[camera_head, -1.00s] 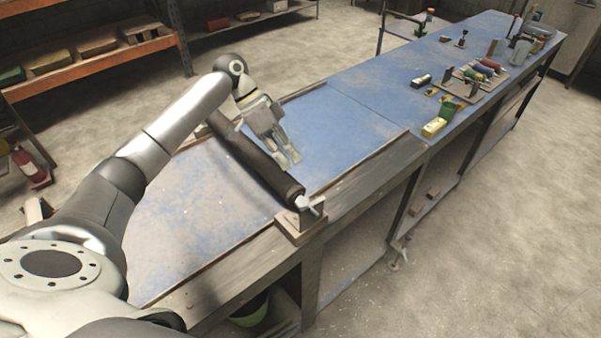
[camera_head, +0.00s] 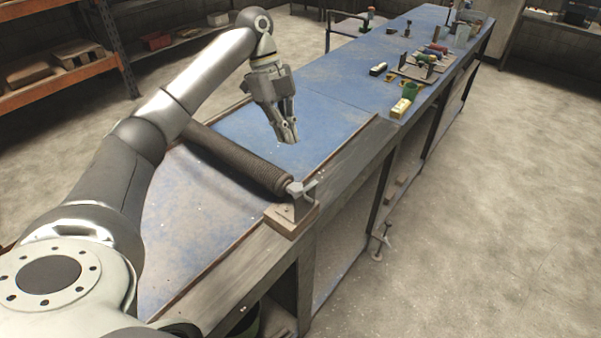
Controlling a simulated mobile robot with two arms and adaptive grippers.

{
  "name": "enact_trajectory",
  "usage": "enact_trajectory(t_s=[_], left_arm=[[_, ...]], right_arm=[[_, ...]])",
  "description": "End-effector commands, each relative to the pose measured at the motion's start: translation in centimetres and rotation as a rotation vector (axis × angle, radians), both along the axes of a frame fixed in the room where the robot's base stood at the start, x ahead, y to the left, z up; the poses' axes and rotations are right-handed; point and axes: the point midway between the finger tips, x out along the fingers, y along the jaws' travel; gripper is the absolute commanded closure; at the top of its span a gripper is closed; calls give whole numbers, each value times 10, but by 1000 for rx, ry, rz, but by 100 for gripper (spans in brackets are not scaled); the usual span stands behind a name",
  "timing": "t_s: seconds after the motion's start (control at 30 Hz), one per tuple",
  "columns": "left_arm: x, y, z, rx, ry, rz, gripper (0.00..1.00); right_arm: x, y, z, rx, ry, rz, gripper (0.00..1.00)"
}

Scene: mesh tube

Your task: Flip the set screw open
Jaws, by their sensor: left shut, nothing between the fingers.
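The mesh tube (camera_head: 238,157) is a long dark roller lying across the blue workbench top. Its near end rests at a bracket on a wooden block (camera_head: 290,218) at the bench's front edge. The set screw (camera_head: 300,188) is a light grey metal piece with a small handle at that end of the tube. My left gripper (camera_head: 288,138) is above the blue top, beyond the tube and up from the set screw. Its fingers point down, are shut and hold nothing. It appears apart from the tube and the screw. My right gripper is not in view.
A yellow box (camera_head: 400,108), a green cup (camera_head: 410,91) and a board with coloured rolls (camera_head: 418,68) stand farther along the bench. Orange shelving (camera_head: 60,79) is at the left. The blue top (camera_head: 330,110) right of my left gripper is clear.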

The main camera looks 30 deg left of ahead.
Motion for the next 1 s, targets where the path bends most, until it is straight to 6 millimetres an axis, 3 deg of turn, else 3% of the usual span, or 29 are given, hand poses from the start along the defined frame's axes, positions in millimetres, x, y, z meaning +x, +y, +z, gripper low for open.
enact_trajectory(t_s=[0.27,0.7,1.0], left_arm=[[-1,-2,-7,1,3,2,100],[-8,-29,-72,1,4,2,100],[-9,-37,-93,0,0,2,100]], right_arm=[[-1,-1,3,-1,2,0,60],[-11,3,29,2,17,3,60],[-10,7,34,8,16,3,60]])
